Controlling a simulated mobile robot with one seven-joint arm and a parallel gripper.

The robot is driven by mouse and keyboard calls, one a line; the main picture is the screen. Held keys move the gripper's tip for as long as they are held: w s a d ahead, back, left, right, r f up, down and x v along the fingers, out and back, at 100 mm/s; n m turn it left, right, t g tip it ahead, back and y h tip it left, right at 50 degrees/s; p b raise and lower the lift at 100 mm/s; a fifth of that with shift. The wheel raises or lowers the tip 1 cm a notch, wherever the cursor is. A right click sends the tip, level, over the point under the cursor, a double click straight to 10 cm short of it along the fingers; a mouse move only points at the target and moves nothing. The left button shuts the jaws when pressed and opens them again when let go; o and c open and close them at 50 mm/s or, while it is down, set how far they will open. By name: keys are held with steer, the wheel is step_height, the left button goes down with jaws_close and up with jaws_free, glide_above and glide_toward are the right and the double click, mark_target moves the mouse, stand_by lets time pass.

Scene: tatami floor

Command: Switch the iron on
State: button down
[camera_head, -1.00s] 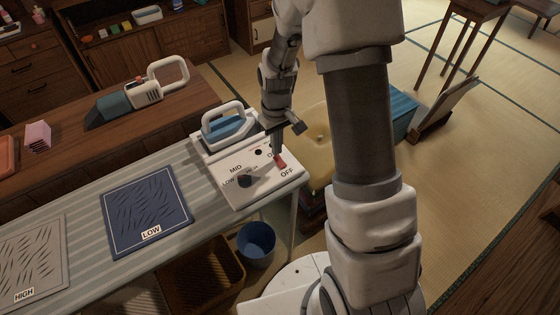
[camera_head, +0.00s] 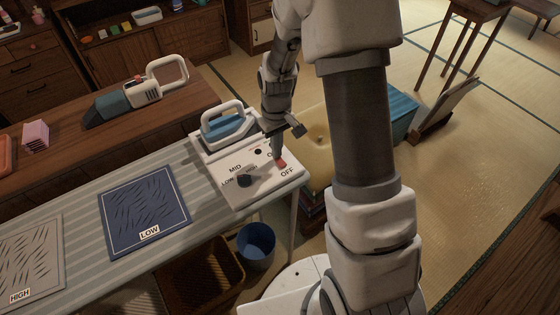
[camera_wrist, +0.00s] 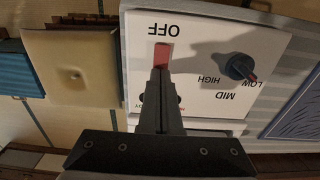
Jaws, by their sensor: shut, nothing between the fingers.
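The blue and white iron (camera_head: 226,127) rests on its stand at the back of a white control panel (camera_head: 222,188) on the ironing board. The panel carries a red switch (camera_head: 281,163) near the printed word OFF and a dark dial (camera_head: 243,180) marked LOW, MID and HIGH. My gripper (camera_head: 277,154) points down at the panel, its tip right beside the red switch. In the wrist view the shut fingers (camera_wrist: 160,75) reach the red switch (camera_wrist: 162,54), which lies on the OFF side of its slot. Whether they touch is unclear. The fingers partly hide the ON side.
A blue cloth marked LOW (camera_head: 145,212) and a grey one marked HIGH (camera_head: 28,262) lie on the striped board. A handheld vacuum (camera_head: 135,95) is on the wooden counter behind. A yellow cushion (camera_head: 325,135) and blue bin (camera_head: 256,245) stand near the board.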

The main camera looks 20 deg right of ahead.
steer(key=shift+f, duration=0.3)
steer(key=shift+r, duration=0.2)
steer(key=shift+r+p, duration=2.4)
steer(key=shift+r, duration=1.05)
steer(key=s+r+m+t, duration=0.1)
steer(key=s+r, duration=0.3)
steer(key=r, duration=0.4)
steer(key=s+r+m+t, duration=0.1)
steer(key=s+r+t, duration=0.15)
steer(key=r, duration=0.65)
steer(key=s+r+t, duration=0.1)
steer(key=s+r, duration=0.3)
steer(key=s, duration=0.3)
steer(key=s+r+m+t, duration=0.1)
steer(key=s+r, duration=0.2)
steer(key=s, duration=0.4)
steer(key=shift+r+m, duration=0.3)
steer(key=shift+r, duration=0.1)
